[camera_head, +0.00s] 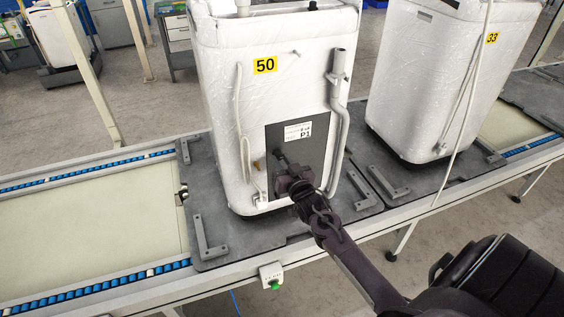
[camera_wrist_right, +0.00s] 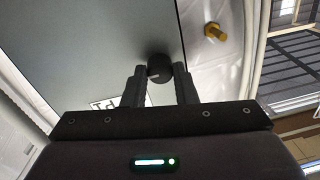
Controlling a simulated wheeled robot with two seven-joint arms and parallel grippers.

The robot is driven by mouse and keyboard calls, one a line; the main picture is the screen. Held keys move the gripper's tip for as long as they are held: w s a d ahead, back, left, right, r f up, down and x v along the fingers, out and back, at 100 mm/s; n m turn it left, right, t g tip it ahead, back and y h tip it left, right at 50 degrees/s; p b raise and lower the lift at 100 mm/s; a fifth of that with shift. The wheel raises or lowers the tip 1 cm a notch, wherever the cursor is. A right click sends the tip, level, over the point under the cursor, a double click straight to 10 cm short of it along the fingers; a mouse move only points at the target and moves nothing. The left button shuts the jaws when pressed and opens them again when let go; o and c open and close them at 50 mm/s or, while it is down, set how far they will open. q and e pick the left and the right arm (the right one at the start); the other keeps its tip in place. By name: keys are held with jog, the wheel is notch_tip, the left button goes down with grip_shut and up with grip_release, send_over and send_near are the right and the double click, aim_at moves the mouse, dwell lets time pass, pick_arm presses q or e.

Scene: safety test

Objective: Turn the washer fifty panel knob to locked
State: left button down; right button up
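Washer 50 (camera_head: 270,100) is a white, film-wrapped unit with a yellow "50" label. A dark grey panel (camera_head: 312,146) with a "P1" label is low on its front. The black round panel knob (camera_wrist_right: 159,67) shows in the right wrist view. My right gripper (camera_wrist_right: 160,75) is at the panel, its two fingers close on either side of the knob, which fills the narrow gap between them. In the head view the same gripper (camera_head: 287,172) hides much of the panel's lower left. No readable knob markings show. My left gripper is not in view.
A brass-coloured fitting (camera_wrist_right: 215,31) sticks out beside the panel. A grey pipe (camera_head: 336,120) and a white hose (camera_head: 242,125) run down the washer's front. Washer 33 (camera_head: 425,80) stands to the right. Grey corner brackets (camera_head: 209,240) surround washer 50 on its pallet.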

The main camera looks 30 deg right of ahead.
jog(key=shift+c, duration=0.6)
jog(key=shift+m, duration=0.4)
jog(key=m, duration=0.3)
jog(key=shift+m, duration=0.4)
jog(key=m, duration=0.4)
jog(key=shift+m, duration=0.3)
jog(key=m, duration=0.4)
jog(key=shift+m+h+p, duration=0.3)
jog(key=shift+m+p, duration=0.1)
jog(key=m, duration=0.4)
jog(key=shift+a+p, duration=0.1)
jog(key=shift+p, duration=0.25)
jog(key=shift+m+t, duration=0.3)
jog(key=shift+m, duration=0.1)
